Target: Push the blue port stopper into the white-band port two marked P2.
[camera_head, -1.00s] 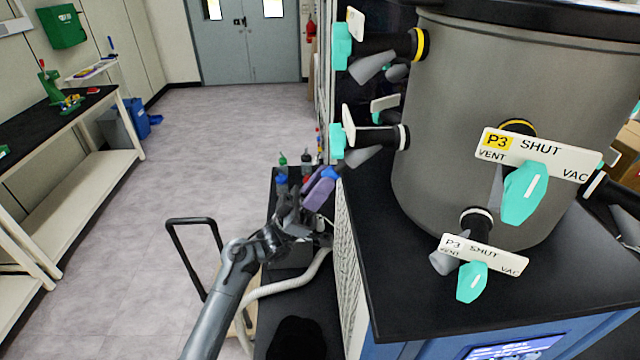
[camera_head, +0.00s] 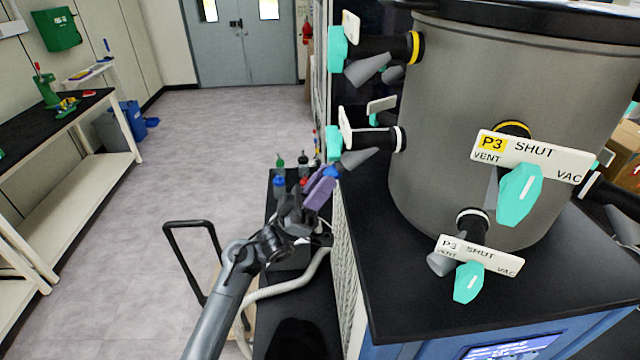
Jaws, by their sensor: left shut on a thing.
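My left gripper (camera_head: 320,187), with purple fingers, is shut on the blue port stopper (camera_head: 330,172), of which only a small blue part shows past the fingers. The white-band port on the drum's left side (camera_head: 400,138) has a turquoise handle (camera_head: 335,143) and a grey nozzle (camera_head: 359,159) slanting down to the left. Its label plate is seen nearly edge-on, so its marking cannot be read. The stopper is right by the nozzle's lower end; I cannot tell whether they touch. A lower front white-band port carries a label (camera_head: 479,255) that reads P3. My right gripper is not in view.
The grey drum (camera_head: 440,120) stands on a black-topped cabinet (camera_head: 400,270). Yellow-band ports (camera_head: 415,47) sit above the white-band ones. Several bottles (camera_head: 280,183) stand on a black cart behind my left gripper, and a pale hose (camera_head: 290,285) runs below it.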

